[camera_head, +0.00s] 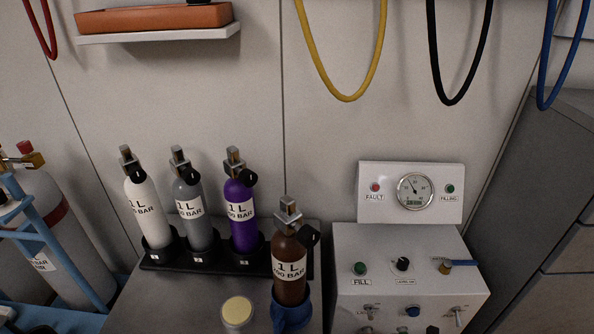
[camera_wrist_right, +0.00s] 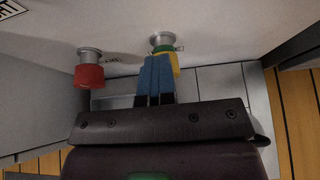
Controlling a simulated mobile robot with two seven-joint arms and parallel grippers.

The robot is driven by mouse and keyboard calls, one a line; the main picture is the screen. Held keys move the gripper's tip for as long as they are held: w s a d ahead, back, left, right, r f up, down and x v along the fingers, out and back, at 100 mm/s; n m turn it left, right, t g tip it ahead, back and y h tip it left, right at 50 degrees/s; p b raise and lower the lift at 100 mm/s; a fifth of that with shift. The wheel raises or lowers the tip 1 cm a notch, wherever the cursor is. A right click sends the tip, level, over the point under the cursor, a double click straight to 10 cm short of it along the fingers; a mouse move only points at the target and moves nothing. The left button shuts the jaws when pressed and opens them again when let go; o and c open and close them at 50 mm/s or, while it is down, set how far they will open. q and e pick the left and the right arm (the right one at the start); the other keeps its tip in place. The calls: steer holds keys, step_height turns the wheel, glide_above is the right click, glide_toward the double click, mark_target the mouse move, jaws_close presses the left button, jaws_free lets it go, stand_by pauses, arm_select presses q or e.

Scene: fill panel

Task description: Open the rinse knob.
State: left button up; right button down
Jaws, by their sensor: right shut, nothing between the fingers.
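In the right wrist view, my right gripper (camera_wrist_right: 155,98) has its blue fingers shut with nothing between them. The fingertips point at a yellow and green knob (camera_wrist_right: 174,60) on a metal stem and partly cover it. I cannot tell whether they touch it. A red knob (camera_wrist_right: 89,72) on a similar stem is to the left. No readable label names either one as the rinse knob. The head view shows neither gripper. There the fill panel (camera_head: 345,245) carries several knobs and switches, with its lower part cut off by the frame edge.
A gauge box (camera_head: 413,205) stands behind the panel. White, grey and purple cylinders (camera_head: 243,225) stand in a black rack, and a brown cylinder (camera_head: 290,250) stands in a blue holder (camera_head: 291,314). A dark cabinet (camera_head: 560,180) is at right. Coloured hoses hang above.

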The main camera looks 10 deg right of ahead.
arm_select(q)
steer(key=shift+w+r, duration=0.1)
steer(key=shift+r, duration=0.05)
arm_select(e)
steer(key=shift+w+a+r, duration=0.25)
steer(key=shift+w+r, duration=0.1)
steer(key=shift+w, duration=0.1)
arm_select(q)
steer(key=shift+w+r+p, duration=0.35)
steer(key=shift+r+p, duration=0.25)
steer(key=shift+r, duration=0.05)
arm_select(e)
steer(key=s+a, duration=0.1)
steer(key=s, duration=0.5)
steer(key=shift+s, duration=0.2)
steer(key=shift+a, duration=0.1)
